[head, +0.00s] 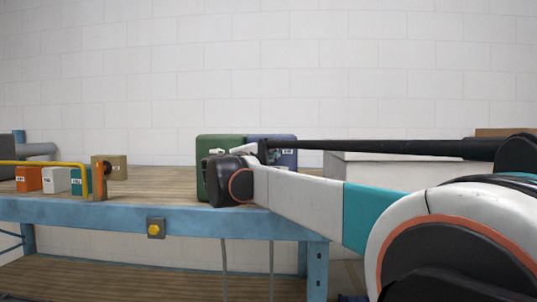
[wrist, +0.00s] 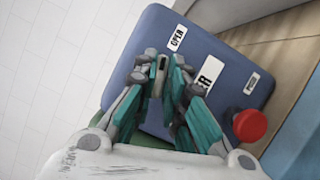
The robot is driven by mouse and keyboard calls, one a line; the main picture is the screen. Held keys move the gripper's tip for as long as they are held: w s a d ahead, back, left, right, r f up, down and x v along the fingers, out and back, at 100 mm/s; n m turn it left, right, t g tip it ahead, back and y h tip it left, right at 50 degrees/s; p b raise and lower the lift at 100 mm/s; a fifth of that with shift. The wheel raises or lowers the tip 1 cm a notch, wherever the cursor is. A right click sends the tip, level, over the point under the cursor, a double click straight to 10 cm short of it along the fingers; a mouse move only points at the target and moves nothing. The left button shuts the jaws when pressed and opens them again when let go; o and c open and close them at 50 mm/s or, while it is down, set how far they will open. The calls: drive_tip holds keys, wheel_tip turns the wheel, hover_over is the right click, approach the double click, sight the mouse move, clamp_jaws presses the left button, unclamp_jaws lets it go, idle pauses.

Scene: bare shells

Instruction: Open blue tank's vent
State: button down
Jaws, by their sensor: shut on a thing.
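The blue tank (head: 285,158) stands on the bench in the head view, partly hidden behind my arm. In the wrist view the blue tank (wrist: 205,55) fills the middle, tilted in the picture, with white labels on its face. One label reads OPEN (wrist: 177,38). My gripper (wrist: 159,76) is at this face, its teal fingers closed on a small grey vent handle (wrist: 160,65) that is mostly hidden between the fingertips. In the head view my gripper (head: 262,150) is small and its fingers are hard to make out.
A green tank (head: 220,143) stands left of the blue one. A red knob (wrist: 250,125) is close to my right finger in the wrist view. Small orange, white and teal boxes (head: 56,179) stand farther left behind a yellow rail (head: 45,163).

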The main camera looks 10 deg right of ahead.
drive_tip(key=shift+r+m+g+y, duration=0.15)
drive_tip(key=shift+m+g, duration=0.05)
drive_tip(key=shift+m, duration=0.55)
drive_tip(key=shift+r+m+g+y, duration=0.1)
drive_tip(key=shift+m+g+y, duration=0.1)
drive_tip(key=shift+m, duration=0.55)
